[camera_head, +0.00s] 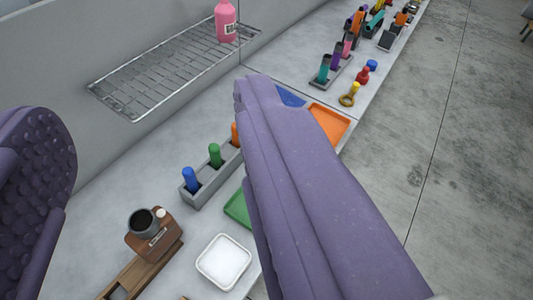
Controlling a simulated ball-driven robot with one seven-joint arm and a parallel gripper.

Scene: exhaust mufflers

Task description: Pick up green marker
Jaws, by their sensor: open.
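A green marker (215,155) stands upright in a grey slotted holder (207,190) on the counter. A blue marker (190,179) stands in front of it to the left, and an orange marker (235,133) behind it to the right, partly hidden. My gripper (155,115) is open, with one purple finger at the left edge and the other large across the middle right. The green marker shows in the gap between the fingers, nearer the right one, and nothing is held. The right finger hides the far end of the holder.
A wire rack (165,75) juts from the wall and carries a pink bottle (226,22). A brown block with a dark cup (154,236), a white tray (223,262), a green tray (237,210) and an orange tray (330,124) occupy the counter. More tools (337,60) stand farther back.

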